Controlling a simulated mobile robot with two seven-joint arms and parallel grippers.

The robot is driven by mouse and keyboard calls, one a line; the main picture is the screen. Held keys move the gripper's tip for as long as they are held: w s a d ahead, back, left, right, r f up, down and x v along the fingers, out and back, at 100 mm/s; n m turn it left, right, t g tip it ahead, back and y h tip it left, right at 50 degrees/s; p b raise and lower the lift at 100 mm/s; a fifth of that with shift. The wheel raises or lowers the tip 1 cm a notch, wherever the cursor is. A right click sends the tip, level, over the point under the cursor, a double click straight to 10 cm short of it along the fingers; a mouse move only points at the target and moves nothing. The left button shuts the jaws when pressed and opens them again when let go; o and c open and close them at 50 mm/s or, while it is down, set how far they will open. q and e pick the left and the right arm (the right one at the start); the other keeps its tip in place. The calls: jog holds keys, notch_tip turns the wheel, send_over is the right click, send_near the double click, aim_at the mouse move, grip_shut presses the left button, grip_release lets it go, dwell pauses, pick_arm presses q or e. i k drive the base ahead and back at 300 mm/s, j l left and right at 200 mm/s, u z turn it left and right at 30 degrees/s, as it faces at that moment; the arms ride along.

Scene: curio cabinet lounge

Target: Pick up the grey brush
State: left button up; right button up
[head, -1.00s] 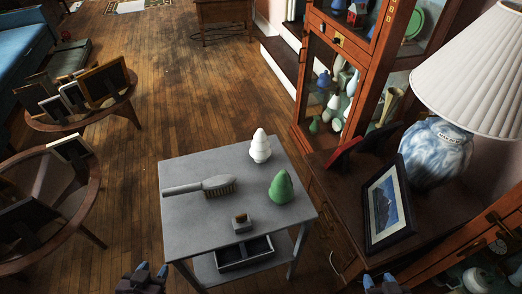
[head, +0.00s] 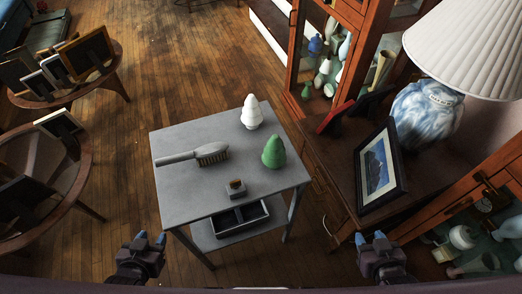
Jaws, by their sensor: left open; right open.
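The grey brush (head: 193,156) lies on the top of a small grey table (head: 180,205). Its handle points left and its bristled head is at the right. My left gripper (head: 151,238) is open and empty, below the table's front left corner in the picture. My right gripper (head: 371,240) is open and empty, to the right of the table and in front of the side cabinet. Both grippers are apart from the brush.
A divided dark tray (head: 240,218) sits on the lower shelf. A framed picture (head: 379,172) and a lamp (head: 427,115) stand at right.

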aim_at(213, 149)
jog(key=k+j+z, duration=0.1)
jog(key=j, duration=0.2)
jog(key=k+j, duration=0.1)
jog(key=j, duration=0.2)
jog(key=k+j+z, duration=0.15)
jog(key=j, duration=0.15)
jog(key=i+j+z, duration=0.1)
jog(key=j, duration=0.25)
jog(key=i+j+z, duration=0.1)
jog(key=j, duration=0.3)
jog(key=i+j, duration=0.1)
jog(key=j, duration=0.25)
jog(key=z, duration=0.05)
